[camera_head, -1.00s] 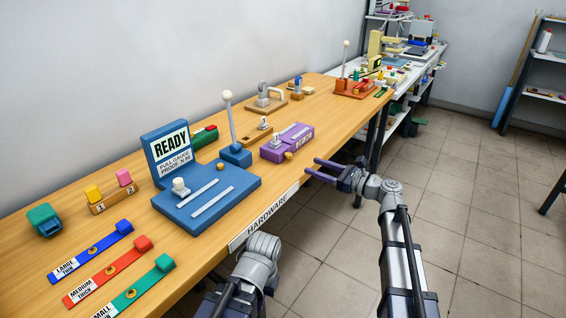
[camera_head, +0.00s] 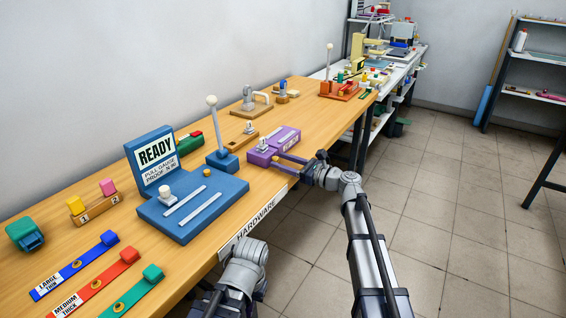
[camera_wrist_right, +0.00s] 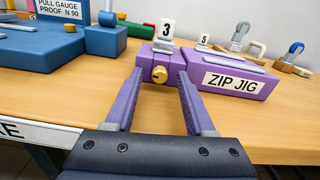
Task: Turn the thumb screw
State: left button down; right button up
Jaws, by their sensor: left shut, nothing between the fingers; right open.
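The yellow thumb screw (camera_wrist_right: 159,74) sits on the near face of the purple ZIP JIG (camera_wrist_right: 232,84), under the tag marked 3. The jig also shows in the head view (camera_head: 262,154) near the table's front edge. My right gripper (camera_head: 278,160) is open, its two purple fingers pointing at the jig. In the right wrist view the fingertips (camera_wrist_right: 160,78) are on either side of the screw; I cannot tell whether they touch it. My left gripper (camera_head: 213,298) is low at the bottom of the head view, shut and empty, its fingers hard to make out.
The blue pull gauge (camera_head: 205,210) with its READY sign stands left of the jig. Small fixtures (camera_head: 249,104) stand behind it. Coloured strips (camera_head: 90,280) lie at the front left. Open floor (camera_head: 440,220) lies to the right of the table.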

grip_shut()
dwell(0.5)
